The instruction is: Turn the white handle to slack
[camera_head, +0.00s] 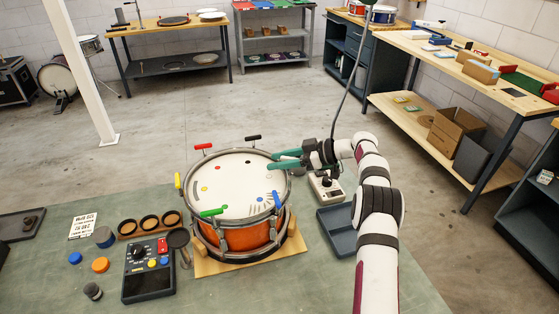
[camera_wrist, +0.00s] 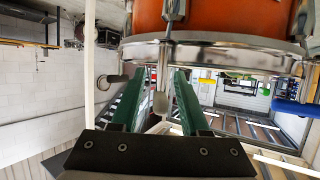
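The orange drum (camera_head: 238,234) stands on a wooden base, with coloured handles around its rim. My gripper (camera_head: 271,161) reaches over the drum's far right rim from the right, its two green fingers apart. In the wrist view my gripper (camera_wrist: 160,72) points at the drum's metal hoop (camera_wrist: 215,53). A pale, whitish handle (camera_wrist: 160,103) shows between the fingers, with visible space on both sides. I cannot tell how far along the fingers it lies. In the head view I cannot make out the white handle near my gripper.
The red (camera_head: 203,147), black (camera_head: 253,138), yellow (camera_head: 178,181), green (camera_head: 213,212) and blue (camera_head: 277,200) handles ring the drum. A cream box with a knob (camera_head: 326,187) and a dark tray (camera_head: 338,232) stand close to my arm. A dark control box (camera_head: 148,270) is at left.

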